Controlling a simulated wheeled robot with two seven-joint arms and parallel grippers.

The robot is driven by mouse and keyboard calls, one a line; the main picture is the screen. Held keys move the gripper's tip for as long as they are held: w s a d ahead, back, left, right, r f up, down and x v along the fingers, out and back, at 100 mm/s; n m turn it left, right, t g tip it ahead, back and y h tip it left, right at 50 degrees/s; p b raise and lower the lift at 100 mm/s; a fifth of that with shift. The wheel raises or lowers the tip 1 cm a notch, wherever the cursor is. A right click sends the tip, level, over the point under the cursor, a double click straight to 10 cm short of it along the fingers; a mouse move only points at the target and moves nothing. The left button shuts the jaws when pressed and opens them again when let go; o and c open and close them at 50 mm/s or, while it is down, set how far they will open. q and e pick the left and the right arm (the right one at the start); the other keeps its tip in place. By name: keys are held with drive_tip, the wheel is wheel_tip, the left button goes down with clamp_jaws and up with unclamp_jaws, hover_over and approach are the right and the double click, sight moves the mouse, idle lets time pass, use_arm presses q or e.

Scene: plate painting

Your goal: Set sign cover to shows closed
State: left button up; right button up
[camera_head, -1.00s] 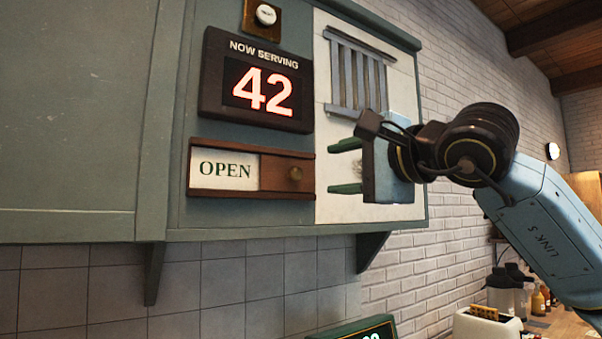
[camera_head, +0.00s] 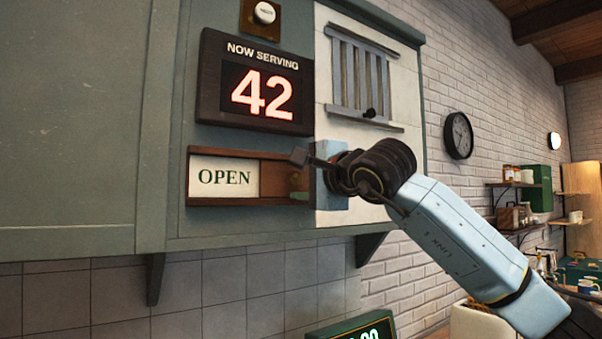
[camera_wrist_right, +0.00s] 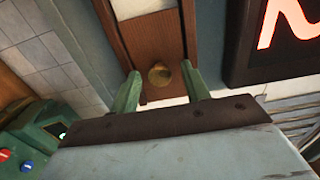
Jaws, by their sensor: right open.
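The sign (camera_head: 224,177) on the green cabinet front shows OPEN on its white left part. Its brown wooden sliding cover (camera_head: 270,180) sits over the right part. The round brass knob (camera_wrist_right: 160,74) on the cover shows in the right wrist view; in the head view my gripper hides most of it. My right gripper (camera_head: 301,181) is at the cover's right end. In the wrist view its green fingers (camera_wrist_right: 161,70) are open, one on each side of the knob; I cannot tell whether they touch it. My left gripper is not in view.
A NOW SERVING display (camera_head: 257,84) reading 42 hangs just above the sign. A slatted vent (camera_head: 358,75) with a dark knob is above my right arm. A green digital display (camera_head: 352,330) stands below. The tiled wall under the cabinet is clear.

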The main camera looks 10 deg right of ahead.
clamp_jaws()
idle(0.3)
drive_tip(key=shift+a, duration=0.1)
drive_tip(key=s+a+b, duration=0.1)
drive_tip(key=a, duration=0.3)
drive_tip(key=s+a+b, duration=0.2)
drive_tip(key=a, duration=0.2)
drive_tip(key=s+a+b, duration=0.1)
drive_tip(key=s+a, duration=0.1)
drive_tip(key=a, duration=0.2)
drive_tip(key=shift+b, duration=0.35)
